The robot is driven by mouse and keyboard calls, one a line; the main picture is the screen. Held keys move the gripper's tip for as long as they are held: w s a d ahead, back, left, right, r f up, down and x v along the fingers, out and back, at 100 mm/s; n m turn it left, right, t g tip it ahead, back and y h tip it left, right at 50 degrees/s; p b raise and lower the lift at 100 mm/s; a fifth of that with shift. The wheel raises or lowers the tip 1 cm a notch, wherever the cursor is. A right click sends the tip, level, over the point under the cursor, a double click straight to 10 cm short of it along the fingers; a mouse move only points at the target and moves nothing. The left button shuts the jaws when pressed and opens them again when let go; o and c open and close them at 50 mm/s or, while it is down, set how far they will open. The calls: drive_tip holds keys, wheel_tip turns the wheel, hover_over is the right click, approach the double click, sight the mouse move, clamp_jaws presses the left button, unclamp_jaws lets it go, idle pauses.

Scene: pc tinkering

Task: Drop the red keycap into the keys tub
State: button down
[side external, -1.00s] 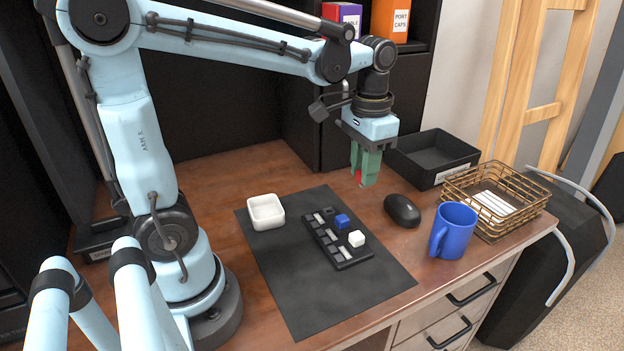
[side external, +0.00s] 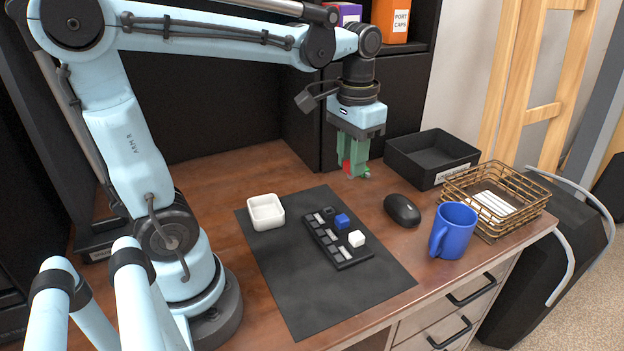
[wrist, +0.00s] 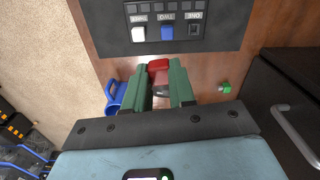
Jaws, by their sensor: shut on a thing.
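My gripper (side external: 355,172) is shut on the red keycap (wrist: 158,65), held between its green fingertips. In the side view only a bit of red (side external: 347,168) shows. The gripper hangs above the brown desk, behind the mat and left of the mouse. A small white open tub (side external: 266,212), which looks like the keys tub, stands at the mat's back left, to the gripper's left. No label shows on it, and its inside looks empty.
A black key strip (side external: 338,243) with white and blue keycaps lies on the dark mat (side external: 300,300). The black mouse (side external: 402,210), blue mug (side external: 453,231), wire basket (side external: 540,196) and black bin (side external: 432,160) stand right. A small green piece (wrist: 226,87) lies on the desk.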

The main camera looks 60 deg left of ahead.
drive_tip(key=s+a+f+n, duration=0.3)
drive_tip(key=s+a, duration=0.3)
drive_tip(key=a, duration=0.1)
drive_tip(key=s+a+f+n, duration=0.2)
drive_tip(key=s+a+n, duration=0.1)
drive_tip(key=s+a, duration=0.4)
drive_tip(key=shift+n, duration=0.3)
drive_tip(key=shift+w+d+f, duration=0.1)
drive_tip(key=shift+f, duration=1.6)
drive_tip(key=shift+w+d+f, duration=0.1)
drive_tip(key=shift+f, duration=1.55)
drive_tip(key=c, duration=0.9)
unclamp_jaws()
drive_tip(key=shift+o, duration=0.2)
drive_tip(key=shift+r, duration=0.1)
wheel_tip(320, 180, up, 12)
